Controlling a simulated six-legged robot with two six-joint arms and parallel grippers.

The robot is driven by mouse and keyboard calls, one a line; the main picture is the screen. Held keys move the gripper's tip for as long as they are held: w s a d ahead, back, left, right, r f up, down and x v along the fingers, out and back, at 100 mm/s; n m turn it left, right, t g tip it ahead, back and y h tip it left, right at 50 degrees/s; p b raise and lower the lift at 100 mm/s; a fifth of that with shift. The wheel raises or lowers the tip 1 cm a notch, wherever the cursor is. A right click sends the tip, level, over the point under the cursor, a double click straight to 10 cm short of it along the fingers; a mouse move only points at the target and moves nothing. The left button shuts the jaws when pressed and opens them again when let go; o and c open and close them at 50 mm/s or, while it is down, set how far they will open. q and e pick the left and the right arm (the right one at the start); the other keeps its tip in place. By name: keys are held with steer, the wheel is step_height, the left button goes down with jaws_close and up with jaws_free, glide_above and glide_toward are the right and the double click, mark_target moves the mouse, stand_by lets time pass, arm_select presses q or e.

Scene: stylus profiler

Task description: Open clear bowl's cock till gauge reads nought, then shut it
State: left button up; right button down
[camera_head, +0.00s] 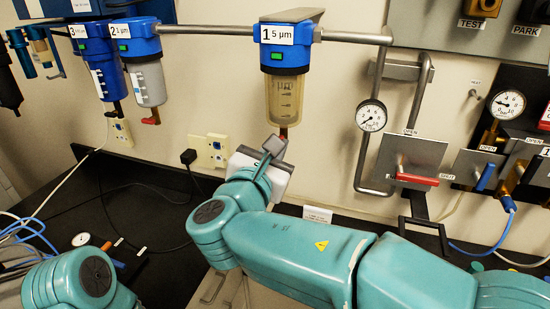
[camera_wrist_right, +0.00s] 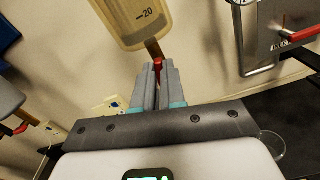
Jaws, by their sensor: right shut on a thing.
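The clear, amber-tinted bowl (camera_head: 285,98) hangs under the blue filter head labelled 1, 5 µm (camera_head: 284,52). Its graduated lower end also shows in the right wrist view (camera_wrist_right: 140,22). A brown stem (camera_wrist_right: 154,48) leaves its bottom, with the red cock handle (camera_wrist_right: 158,65) just beneath. My right gripper (camera_wrist_right: 158,78) is shut on this handle, its fingers on either side; it also shows below the bowl in the head view (camera_head: 275,147). A round gauge (camera_head: 371,116) is on the pipework right of the bowl; its reading is too small to tell. My left gripper is out of view.
Two more filters, 2 (camera_head: 150,82) and 3 (camera_head: 106,82), hang left; filter 2 has a red cock (camera_head: 151,118). A second gauge (camera_head: 507,104) and a red-handled valve (camera_head: 417,180) are right. Cables cross the black bench (camera_head: 150,205) at left.

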steer(key=shift+d+f+m+b, duration=0.1)
steer(key=shift+m+b, duration=3.3)
steer(key=shift+b, duration=0.05)
steer(key=shift+d+f+m+b, duration=0.1)
steer(key=shift+m+b, duration=3.3)
steer(key=shift+b, duration=0.05)
steer(key=shift+r, duration=0.15)
steer(key=c, duration=1.2)
jaws_free()
